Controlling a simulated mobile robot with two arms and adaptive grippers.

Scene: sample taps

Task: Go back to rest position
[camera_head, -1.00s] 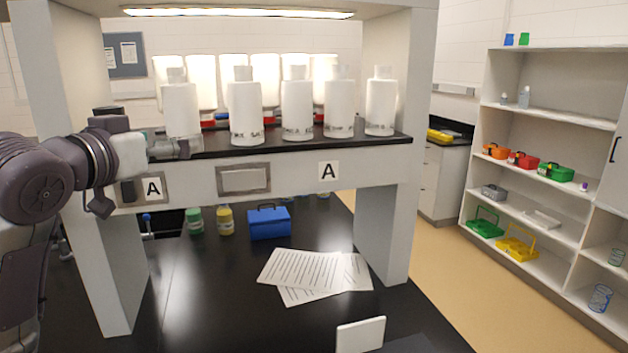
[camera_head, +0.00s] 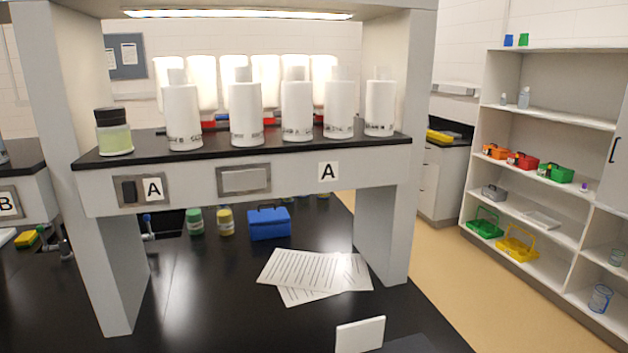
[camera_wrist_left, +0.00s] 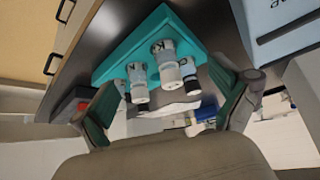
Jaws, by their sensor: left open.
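My left gripper (camera_wrist_left: 168,105) shows only in the left wrist view, with its two green-padded fingers spread wide and nothing between them. Beyond the fingers lies a teal tray (camera_wrist_left: 118,58) holding several small white-and-grey bottles, apart from the fingers. Neither arm shows in the head view, and my right gripper is in no view. A jar with a black lid and pale green contents (camera_head: 114,140) stands upright at the left end of the black shelf (camera_head: 215,150). Several white bottles (camera_head: 246,114) stand in a row to its right.
Below the shelf are a blue box (camera_head: 268,223), green-lidded (camera_head: 195,222) and yellow-lidded (camera_head: 226,222) jars, and paper sheets (camera_head: 305,270) on the black bench (camera_head: 210,300). White posts hold up the shelf. A storage rack (camera_head: 545,130) stands at right beyond open floor.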

